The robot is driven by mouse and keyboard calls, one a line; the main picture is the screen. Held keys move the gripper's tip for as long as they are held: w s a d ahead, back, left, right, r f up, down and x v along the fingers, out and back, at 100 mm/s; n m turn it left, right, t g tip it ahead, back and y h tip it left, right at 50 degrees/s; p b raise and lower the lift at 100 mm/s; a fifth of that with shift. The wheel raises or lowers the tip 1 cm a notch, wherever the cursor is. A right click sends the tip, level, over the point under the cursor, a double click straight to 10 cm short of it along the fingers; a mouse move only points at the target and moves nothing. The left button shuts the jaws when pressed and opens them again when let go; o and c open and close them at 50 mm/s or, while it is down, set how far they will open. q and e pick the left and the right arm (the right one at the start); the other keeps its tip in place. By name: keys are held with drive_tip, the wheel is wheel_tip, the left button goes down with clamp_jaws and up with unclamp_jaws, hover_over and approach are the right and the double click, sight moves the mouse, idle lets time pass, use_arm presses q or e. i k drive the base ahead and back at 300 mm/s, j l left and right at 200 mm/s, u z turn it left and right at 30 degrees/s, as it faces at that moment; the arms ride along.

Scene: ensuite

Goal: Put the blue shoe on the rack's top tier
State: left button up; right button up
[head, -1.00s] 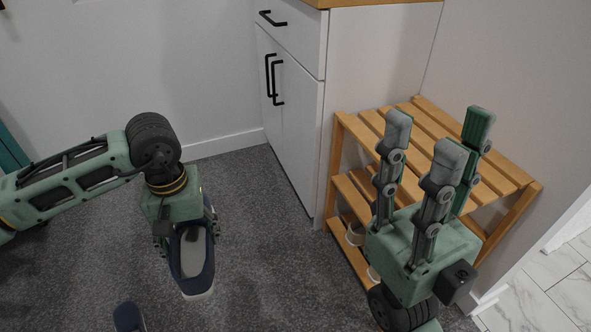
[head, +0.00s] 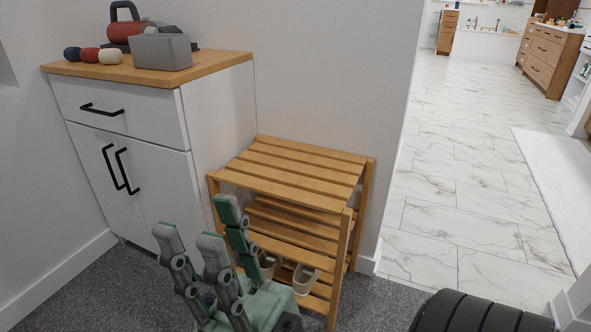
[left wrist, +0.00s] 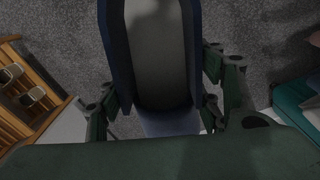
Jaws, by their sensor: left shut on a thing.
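The blue shoe (left wrist: 160,60), dark blue with a grey inside, fills the middle of the left wrist view. My left gripper (left wrist: 160,105) is shut on it, with fingers on both sides. Neither shows in the head view now. The wooden slatted rack (head: 300,186) stands against the wall beside the cabinet, its top tier bare. The rack also shows at the left edge of the left wrist view (left wrist: 12,130), apart from the shoe. My right gripper (head: 205,235) is open and empty, fingers up, in front of the rack's left side.
Beige shoes (head: 304,280) sit on a lower tier of the rack. Marble floor (head: 470,200) opens to the right. A teal object (left wrist: 300,100) shows at the left wrist view's right edge.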

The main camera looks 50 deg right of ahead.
sight(271, 160)
drive_tip(key=z, duration=1.75)
